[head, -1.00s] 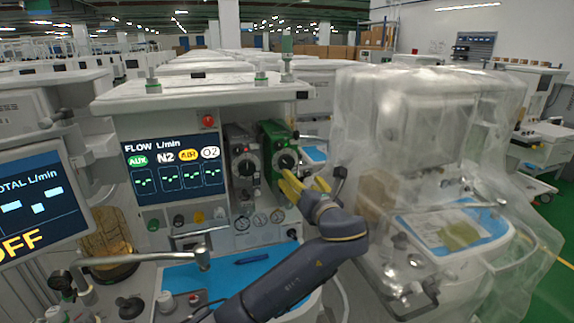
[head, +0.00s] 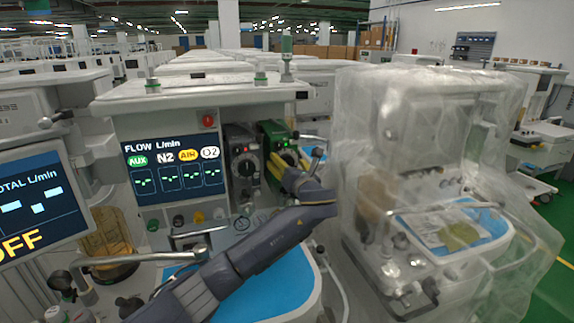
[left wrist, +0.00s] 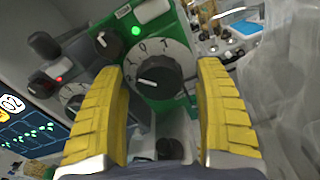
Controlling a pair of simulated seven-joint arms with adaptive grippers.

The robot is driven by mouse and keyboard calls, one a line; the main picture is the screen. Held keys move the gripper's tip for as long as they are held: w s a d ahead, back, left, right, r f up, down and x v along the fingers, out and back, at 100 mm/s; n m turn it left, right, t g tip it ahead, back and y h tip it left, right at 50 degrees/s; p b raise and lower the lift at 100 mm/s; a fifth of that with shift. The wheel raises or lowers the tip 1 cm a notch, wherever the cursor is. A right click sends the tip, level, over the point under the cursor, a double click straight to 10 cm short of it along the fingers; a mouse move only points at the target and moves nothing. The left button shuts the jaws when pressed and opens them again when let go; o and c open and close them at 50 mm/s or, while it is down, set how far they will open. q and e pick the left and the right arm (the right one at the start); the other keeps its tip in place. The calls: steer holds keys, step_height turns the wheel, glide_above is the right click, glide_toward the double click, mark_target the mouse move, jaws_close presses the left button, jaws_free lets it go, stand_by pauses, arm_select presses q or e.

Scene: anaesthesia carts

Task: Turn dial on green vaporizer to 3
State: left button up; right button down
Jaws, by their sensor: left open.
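The green vaporizer (head: 274,130) stands at the right end of the flow-display machine. Its round dial (left wrist: 160,78) has a dark knob with a white line and a pale numbered rim. A 0 and a 1 seem to show on the rim, but I cannot tell which number is set. A green light glows above the dial. My left gripper (left wrist: 160,68) is open, its yellow fingers on either side of the dial in the left wrist view. I cannot tell whether they touch it. In the head view the left gripper (head: 288,160) hides most of the dial. My right gripper is not in view.
A grey vaporizer (head: 243,160) with its own dial stands just left of the green one. A lit flow display (head: 173,165) is further left. A plastic-covered machine (head: 420,150) stands to the right. A blue mat (head: 285,285) lies below my left arm.

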arm_select(q)
steer(key=c, duration=1.3)
steer(key=n, duration=0.3)
steer(key=shift+n, duration=1.8)
steer(key=shift+h, duration=0.3)
steer(key=o, duration=1.3)
